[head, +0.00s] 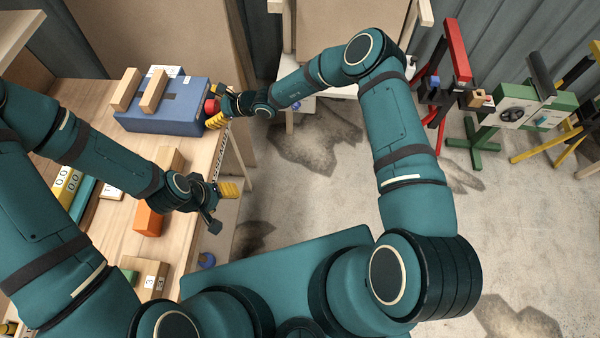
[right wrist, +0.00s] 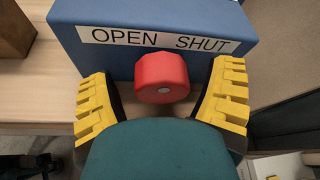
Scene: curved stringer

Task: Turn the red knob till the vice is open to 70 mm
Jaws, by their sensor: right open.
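The vice is a blue box (head: 165,112) on the wooden table, with two upright wooden jaws, the left one (head: 125,89) and the right one (head: 153,91), standing apart on top. Its red knob (head: 211,107) is on the side facing my right gripper (head: 215,108). In the right wrist view the red knob (right wrist: 162,78) sits between my two yellow fingers, with a gap on each side. The box (right wrist: 240,30) bears a label (right wrist: 158,39) reading OPEN and SHUT. My left gripper (head: 222,205) is by the table edge, fingers apart, holding nothing visible.
An orange block (head: 148,220), a numbered box (head: 151,279) and yellow number blocks (head: 66,186) lie on the table below the vice. A green-legged stand (head: 515,115) and a red frame (head: 455,60) stand at right. The middle floor is clear.

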